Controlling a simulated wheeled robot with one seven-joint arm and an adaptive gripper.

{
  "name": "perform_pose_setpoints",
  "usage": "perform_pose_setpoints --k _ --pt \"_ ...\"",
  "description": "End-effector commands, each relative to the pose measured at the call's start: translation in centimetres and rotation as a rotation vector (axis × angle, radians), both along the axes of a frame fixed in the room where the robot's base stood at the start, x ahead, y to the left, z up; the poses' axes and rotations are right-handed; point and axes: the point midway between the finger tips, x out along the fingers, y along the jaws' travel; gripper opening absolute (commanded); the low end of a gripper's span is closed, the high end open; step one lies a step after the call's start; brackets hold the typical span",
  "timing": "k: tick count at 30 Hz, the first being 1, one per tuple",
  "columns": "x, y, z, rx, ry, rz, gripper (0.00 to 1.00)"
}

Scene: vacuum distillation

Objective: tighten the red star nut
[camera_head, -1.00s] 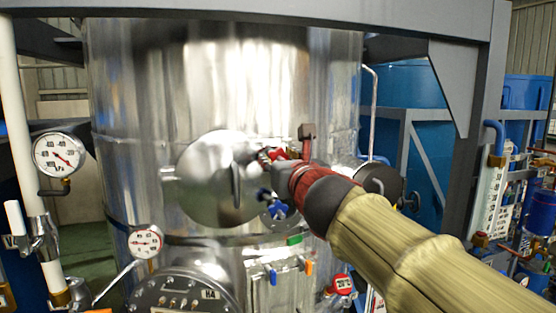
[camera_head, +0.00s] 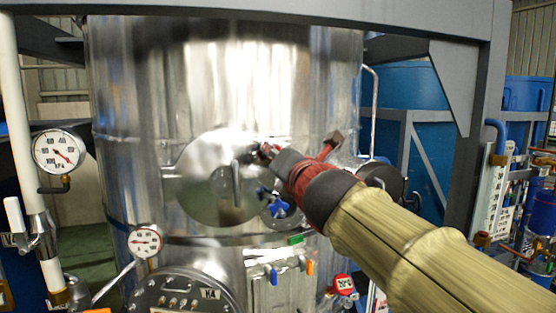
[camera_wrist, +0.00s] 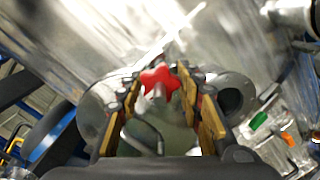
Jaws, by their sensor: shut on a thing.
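The red star nut (camera_wrist: 160,80) shows in the wrist view between the two gold-padded fingers of my gripper (camera_wrist: 163,100). The fingers are shut on it, though the exact contact on its lobes is hard to make out. In the head view my gripper (camera_head: 268,152) reaches in from the right to the upper right edge of a round steel hatch cover (camera_head: 212,200). There the gripper hides most of the nut.
A blue star knob (camera_head: 277,207) sits just below my gripper. A bar handle (camera_head: 237,180) stands out from the cover. The steel tank (camera_head: 200,90) fills the background. Gauges (camera_head: 58,151), a white pipe (camera_head: 30,150) and small coloured valves (camera_head: 290,262) stand around it.

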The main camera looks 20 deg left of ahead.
Motion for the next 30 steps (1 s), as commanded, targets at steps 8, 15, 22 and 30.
perform_pose_setpoints --k 8,15,22,30 --pt "-0.01 0.06 -0.03 0.222 0.136 0.0 0.11" --pt "-0.02 0.07 -0.02 0.417 0.256 -0.001 0.11" --pt "-0.04 0.06 0.07 0.603 0.371 -0.001 0.11" --pt "0.01 0.1 0.01 0.821 0.505 -0.001 0.11"
